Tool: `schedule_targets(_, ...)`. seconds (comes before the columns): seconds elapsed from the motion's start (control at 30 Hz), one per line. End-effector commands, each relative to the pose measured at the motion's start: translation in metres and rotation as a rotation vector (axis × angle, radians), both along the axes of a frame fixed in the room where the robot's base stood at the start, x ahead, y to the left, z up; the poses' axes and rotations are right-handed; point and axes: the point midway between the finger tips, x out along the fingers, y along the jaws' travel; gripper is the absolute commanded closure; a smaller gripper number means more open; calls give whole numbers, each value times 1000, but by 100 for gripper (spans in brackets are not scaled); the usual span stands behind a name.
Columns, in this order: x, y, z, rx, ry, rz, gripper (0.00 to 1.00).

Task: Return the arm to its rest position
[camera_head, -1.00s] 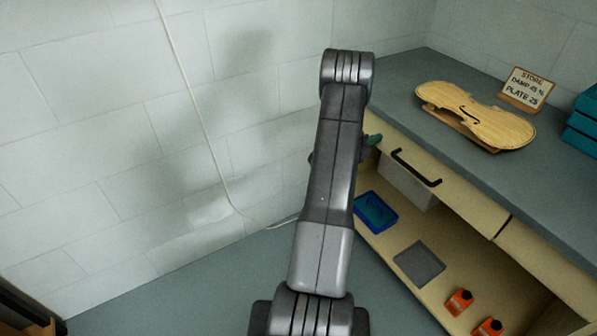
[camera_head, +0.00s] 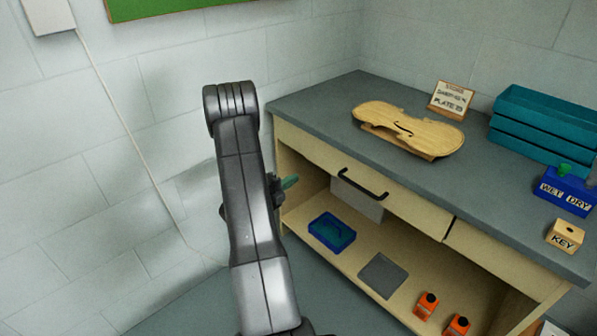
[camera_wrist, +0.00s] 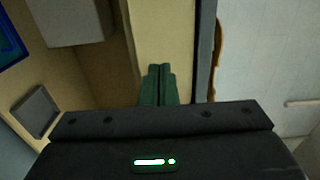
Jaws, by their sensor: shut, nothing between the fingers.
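My gripper (camera_wrist: 158,84) shows in the wrist view as two green fingers pressed together, with nothing between them. Beyond the fingertips is a pale bench surface, close by; I cannot tell whether they touch it. In the head view my arm rises in front of the bench's left end.
The bench (camera_head: 300,98) carries a violin plate (camera_head: 425,130), a sign (camera_head: 451,97), teal trays (camera_head: 540,125), a WET/DRY box (camera_head: 565,193) and a KEY block (camera_head: 566,237). The drawer handle (camera_head: 362,186) sticks out. The shelf below holds a blue tray (camera_head: 331,231), grey pad (camera_head: 383,275) and orange bottles (camera_head: 427,304).

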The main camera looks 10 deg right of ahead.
Motion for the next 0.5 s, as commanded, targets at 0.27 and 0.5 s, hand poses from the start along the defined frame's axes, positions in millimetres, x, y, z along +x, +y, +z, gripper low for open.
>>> schedule_targets(0.27,-2,2,0,-1,1,-1,100)
schedule_targets(0.5,1,-3,0,0,0,-2,100)
